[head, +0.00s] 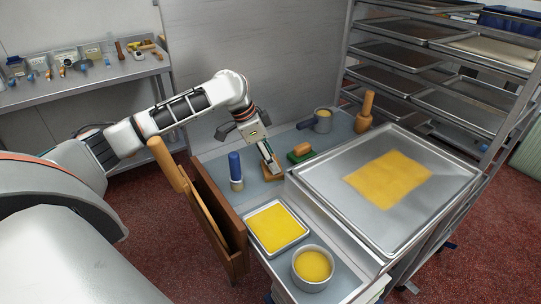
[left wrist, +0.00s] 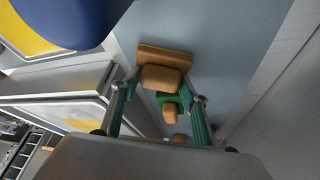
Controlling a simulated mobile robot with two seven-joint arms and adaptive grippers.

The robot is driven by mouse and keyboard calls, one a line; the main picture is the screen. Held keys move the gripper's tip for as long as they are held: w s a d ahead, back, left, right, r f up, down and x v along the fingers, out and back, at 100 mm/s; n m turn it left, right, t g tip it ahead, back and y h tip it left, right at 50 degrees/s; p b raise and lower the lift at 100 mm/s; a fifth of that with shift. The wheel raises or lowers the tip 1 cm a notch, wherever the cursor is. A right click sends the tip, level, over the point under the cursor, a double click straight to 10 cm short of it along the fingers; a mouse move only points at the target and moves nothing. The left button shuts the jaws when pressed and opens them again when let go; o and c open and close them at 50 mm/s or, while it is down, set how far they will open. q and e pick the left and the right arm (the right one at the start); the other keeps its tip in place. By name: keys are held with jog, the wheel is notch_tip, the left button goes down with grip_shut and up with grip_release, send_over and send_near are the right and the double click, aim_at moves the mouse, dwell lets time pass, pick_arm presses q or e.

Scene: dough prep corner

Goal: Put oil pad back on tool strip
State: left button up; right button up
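A tan wooden pad with a rounded handle (head: 270,177) lies on the blue-grey tool strip (head: 283,137). It also shows in the left wrist view (left wrist: 162,76). A green pad with a wooden handle (head: 300,153) lies just to its right, and shows beyond it in the left wrist view (left wrist: 170,110). I cannot tell which of them is the oil pad. My left gripper (head: 269,165) points down over the tan pad. In the left wrist view its fingers (left wrist: 160,95) are apart, one on each side of the tan handle, with gaps. My right gripper is not in view.
A blue-handled brush (head: 235,168) stands left of the gripper. A small pot (head: 322,120) and a wooden tool (head: 366,111) stand at the back. A yellow-filled tray (head: 277,228), a yellow-filled bowl (head: 313,265) and a large metal tray (head: 447,185) are nearer and right.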

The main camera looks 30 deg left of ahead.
pick_arm(q)
jog(key=shift+o, duration=0.6)
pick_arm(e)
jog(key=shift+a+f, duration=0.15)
pick_arm(q)
jog(key=shift+f+b, duration=0.1)
jog(key=shift+b, duration=0.65)
jog(key=p+v, duration=0.2)
jog(key=v, duration=1)
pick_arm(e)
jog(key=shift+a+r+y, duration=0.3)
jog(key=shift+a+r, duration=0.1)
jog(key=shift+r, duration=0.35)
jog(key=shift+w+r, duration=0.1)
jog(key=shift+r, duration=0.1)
